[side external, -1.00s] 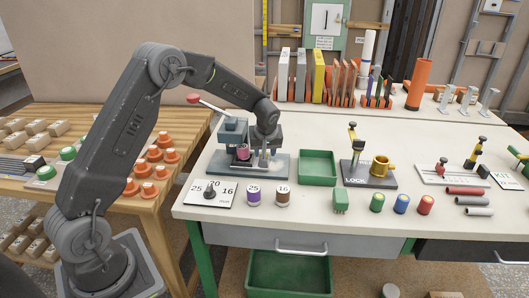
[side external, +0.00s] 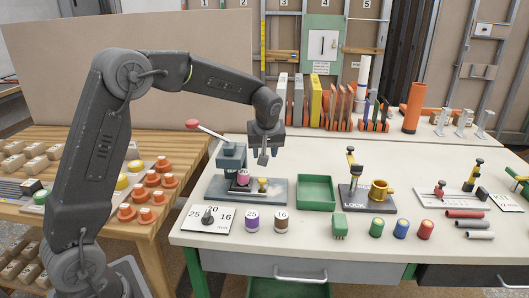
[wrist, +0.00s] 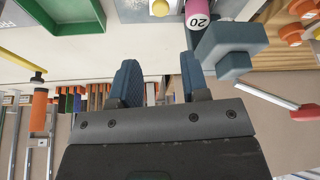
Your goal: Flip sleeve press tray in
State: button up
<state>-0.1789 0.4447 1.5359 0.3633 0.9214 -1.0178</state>
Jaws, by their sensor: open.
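A pink sleeve marked 20 (side external: 243,177) sits in the blue-grey press (side external: 231,158), under its head. It also shows at the top of the wrist view (wrist: 198,16). The press lever ends in a red knob (side external: 192,124), raised to the left. A small post with a yellowish top (side external: 262,185) stands on the press base, right of the sleeve. The green tray (side external: 317,205) is right of the press and looks empty. My gripper (side external: 263,160) is open and empty, above and behind the right part of the press base. Its fingers (wrist: 160,80) point down.
A purple sleeve (side external: 252,221) and a brown one (side external: 281,221) stand in front of the press, beside a dial plate (side external: 222,218). A LOCK fixture with a brass cup (side external: 379,189) is right of the tray. Open tabletop lies behind the tray.

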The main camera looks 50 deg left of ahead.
aim_at(253, 184)
jog(key=shift+c, duration=0.7)
jog(key=w+d+f+m+y, duration=0.1)
jog(key=w+d, duration=0.1)
jog(key=w+d+f+m+g+y, duration=0.1)
jog(key=w+d+f, duration=0.1)
jog(key=d, duration=0.1)
jog(key=w+d+f+m+y, duration=0.1)
jog(key=d+f, duration=0.1)
jog(key=shift+w+d+m, duration=0.25)
jog(key=shift+w+m, duration=0.15)
grip_shut()
jog(key=shift+g, duration=0.3)
jog(key=x, duration=0.9)
jog(key=shift+a+f, duration=0.15)
jog(key=shift+a, duration=0.15)
jog(key=shift+s+a, duration=0.3)
jog(key=shift+a, duration=0.25)
jog(key=shift+s+a, duration=0.3)
jog(key=shift+a, duration=0.2)
jog(key=shift+s+a, duration=0.4)
jog(key=shift+a, duration=0.25)
jog(key=shift+s+a, duration=1.55)
jog(key=shift+f, duration=0.1)
